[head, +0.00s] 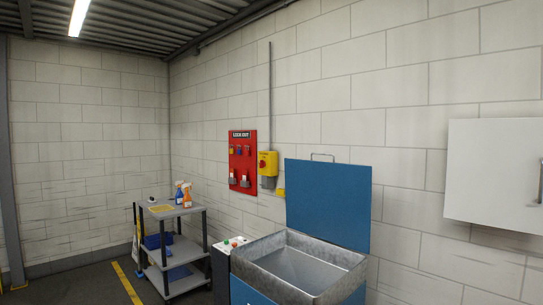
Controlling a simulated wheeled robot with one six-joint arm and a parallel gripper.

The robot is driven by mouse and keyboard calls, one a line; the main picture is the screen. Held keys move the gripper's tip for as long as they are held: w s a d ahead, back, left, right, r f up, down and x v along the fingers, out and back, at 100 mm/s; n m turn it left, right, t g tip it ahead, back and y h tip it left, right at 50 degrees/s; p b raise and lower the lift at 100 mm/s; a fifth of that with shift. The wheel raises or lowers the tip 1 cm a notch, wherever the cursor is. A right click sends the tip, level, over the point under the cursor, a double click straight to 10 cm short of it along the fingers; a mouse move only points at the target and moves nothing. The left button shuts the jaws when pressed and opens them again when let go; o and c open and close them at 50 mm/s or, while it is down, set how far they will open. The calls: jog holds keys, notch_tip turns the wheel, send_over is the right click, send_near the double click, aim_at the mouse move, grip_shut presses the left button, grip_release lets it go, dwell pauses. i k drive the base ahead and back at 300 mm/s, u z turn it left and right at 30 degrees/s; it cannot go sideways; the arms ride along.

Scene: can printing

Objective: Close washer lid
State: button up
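The washer is a blue box with a grey metal basin (300,266) at the lower middle of the head view. Its blue lid (328,204) stands upright, open, at the back of the basin against the wall side. A thin metal handle (322,156) sits on the lid's top edge. The basin looks empty from here, though its bottom is only partly visible. My gripper is not in view.
A control box with coloured buttons (235,243) adjoins the washer's left side. A grey cart (172,210) with spray bottles stands further left. A red lockout board (242,163) and a white wall cabinet (494,172) hang on the block wall. Floor shows at left.

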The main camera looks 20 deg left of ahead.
aim_at(330, 202)
jog(key=u, duration=0.75)
jog(key=i, duration=0.65)
jog(key=u, duration=1.1)
jog(key=i, duration=2)
jog(key=z, duration=1.15)
jog(key=i, duration=0.65)
jog(key=z, duration=1.05)
jog(key=i, duration=0.2)
jog(key=z, duration=0.1)
